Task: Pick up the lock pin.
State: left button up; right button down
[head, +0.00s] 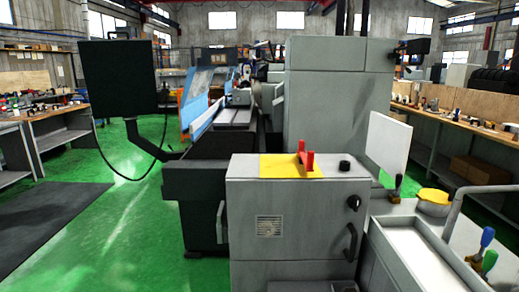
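A small red object (309,161) with two upright parts stands on a yellow mat (278,166), on top of the grey cabinet (246,182) in front of me. It may be the lock pin or a holder for it; at this size I cannot tell. No other thing can be made out as the lock pin. Neither of my grippers shows in the head view.
A black knob (345,165) is on the cabinet top, right of the mat. At the right, a bench carries a grey tray (418,246), a yellow round container (433,202) and handled tools (487,239). A black monitor (119,79) hangs left. Green floor is free at left.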

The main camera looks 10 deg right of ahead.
aim_at(301, 142)
jog(key=i+j+u, duration=0.15)
jog(key=i, duration=1.4)
jog(key=i+l+u, duration=0.1)
jog(key=i+u, duration=0.35)
jog(key=i+l+u, duration=0.2)
jog(key=u, duration=7.2)
